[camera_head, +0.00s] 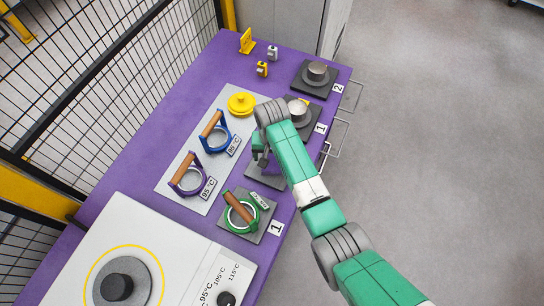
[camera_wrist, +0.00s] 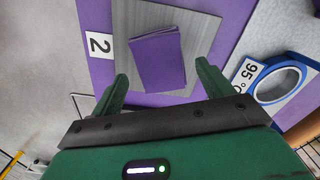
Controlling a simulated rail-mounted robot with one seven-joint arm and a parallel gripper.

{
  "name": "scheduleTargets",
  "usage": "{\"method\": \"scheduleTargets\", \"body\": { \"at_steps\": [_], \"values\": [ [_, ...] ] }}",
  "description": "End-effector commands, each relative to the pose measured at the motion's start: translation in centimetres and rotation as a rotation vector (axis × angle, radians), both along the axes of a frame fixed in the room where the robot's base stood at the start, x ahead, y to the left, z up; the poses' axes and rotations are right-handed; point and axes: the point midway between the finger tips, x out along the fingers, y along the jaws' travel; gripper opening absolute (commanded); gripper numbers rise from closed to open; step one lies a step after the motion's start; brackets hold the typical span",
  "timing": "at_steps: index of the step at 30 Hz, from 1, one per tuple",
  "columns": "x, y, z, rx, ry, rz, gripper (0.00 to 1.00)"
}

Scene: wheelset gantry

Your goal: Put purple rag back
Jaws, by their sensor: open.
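The purple rag (camera_wrist: 158,58) lies folded on a grey plate (camera_wrist: 196,30) on the purple bench, in the wrist view. In the head view only a small part of the rag (camera_head: 272,165) shows beside my arm, on the grey plate (camera_head: 262,180). My gripper (camera_wrist: 163,80) is open, with its two green fingers spread to either side of the rag's near end. A gap shows between each finger and the rag. In the head view my gripper (camera_head: 259,152) is over the bench's right half, partly hidden by the wrist.
A blue ring tool (camera_head: 215,131), a purple ring tool (camera_head: 187,174) and a green ring tool (camera_head: 241,212) stand left and below my gripper. A yellow lidded piece (camera_head: 241,104) and grey cylinders (camera_head: 316,72) are farther back. A mesh fence (camera_head: 90,80) lines the left; open floor lies right.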

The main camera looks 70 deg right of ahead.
Motion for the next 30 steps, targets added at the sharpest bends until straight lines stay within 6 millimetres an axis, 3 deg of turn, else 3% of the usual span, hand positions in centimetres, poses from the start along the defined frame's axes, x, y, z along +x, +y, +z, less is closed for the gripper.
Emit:
{"method": "scheduleTargets", "body": {
  "at_steps": [1,6,12,28,30],
  "values": [
    [0.1,0.0,1.8,-0.002,-0.003,0.001,0.79],
    [0.1,-0.1,6.1,-0.003,-0.003,0.0,0.79],
    [0.1,0.0,9.1,-0.002,-0.001,0.0,0.79],
    [0.0,0.0,9.7,-0.001,0.0,0.0,0.79],
    [0.9,0.1,10.3,-0.021,-0.02,0.018,0.79]
  ]
}}
